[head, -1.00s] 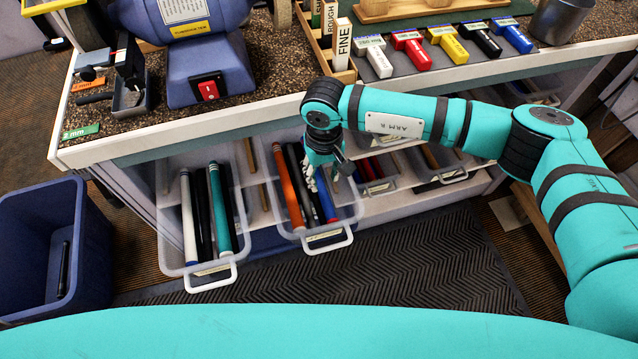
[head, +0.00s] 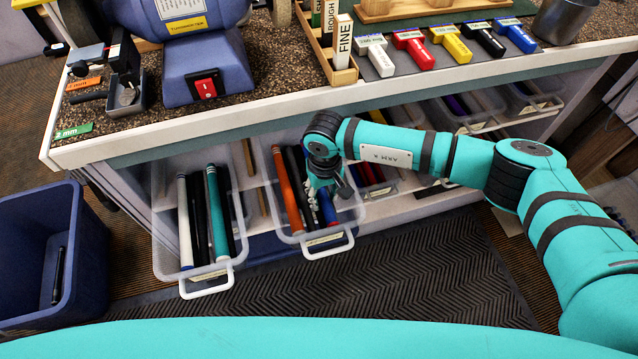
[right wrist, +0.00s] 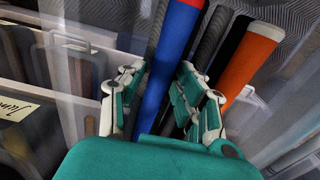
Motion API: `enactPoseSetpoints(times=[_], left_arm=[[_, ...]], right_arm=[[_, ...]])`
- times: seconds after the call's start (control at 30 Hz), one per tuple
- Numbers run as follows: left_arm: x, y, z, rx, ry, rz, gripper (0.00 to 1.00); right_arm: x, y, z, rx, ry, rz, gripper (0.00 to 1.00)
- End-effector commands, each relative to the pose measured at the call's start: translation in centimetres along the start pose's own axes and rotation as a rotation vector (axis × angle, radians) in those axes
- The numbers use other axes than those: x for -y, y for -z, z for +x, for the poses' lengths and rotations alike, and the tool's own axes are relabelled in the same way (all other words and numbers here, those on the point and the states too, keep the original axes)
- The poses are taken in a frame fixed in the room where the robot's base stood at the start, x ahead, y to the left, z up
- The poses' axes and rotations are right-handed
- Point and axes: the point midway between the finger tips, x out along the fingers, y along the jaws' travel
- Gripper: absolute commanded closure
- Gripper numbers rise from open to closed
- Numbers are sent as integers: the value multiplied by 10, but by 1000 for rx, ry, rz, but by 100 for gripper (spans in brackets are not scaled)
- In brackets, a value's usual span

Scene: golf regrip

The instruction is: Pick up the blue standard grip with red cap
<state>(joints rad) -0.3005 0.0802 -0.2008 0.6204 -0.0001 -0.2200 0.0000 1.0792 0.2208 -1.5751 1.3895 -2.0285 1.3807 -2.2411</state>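The blue grip with a red cap (head: 327,208) lies in the middle clear bin, at the right end of a row with orange and black grips. It also shows large in the right wrist view (right wrist: 172,68), with its red end at the top. My right gripper (head: 327,188) is down in this bin over the blue grip and hides part of it. In the right wrist view the gripper's fingers (right wrist: 163,98) are apart, one on each side of the blue grip. Whether a finger touches it, I cannot tell. My left gripper is not in view.
The middle bin (head: 328,249) is pulled out under the workbench (head: 250,123). A left bin (head: 207,284) holds white, black and teal grips. A blue waste bin (head: 35,215) stands at far left. The black floor mat (head: 390,270) is clear.

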Motion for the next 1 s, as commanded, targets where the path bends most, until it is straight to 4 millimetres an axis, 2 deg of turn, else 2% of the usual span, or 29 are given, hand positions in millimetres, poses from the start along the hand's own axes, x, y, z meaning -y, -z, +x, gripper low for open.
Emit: enactPoseSetpoints(times=[0.03,0.23,0.57,0.67,1.0], left_arm=[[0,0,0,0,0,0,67],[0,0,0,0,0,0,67],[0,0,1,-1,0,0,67],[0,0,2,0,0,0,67],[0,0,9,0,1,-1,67]], right_arm=[[0,0,0,0,0,0,75],[0,0,0,0,0,0,100],[0,0,-6,-1,0,-1,100],[0,2,-20,-5,0,-1,100],[0,1,-84,-3,0,-1,100]])
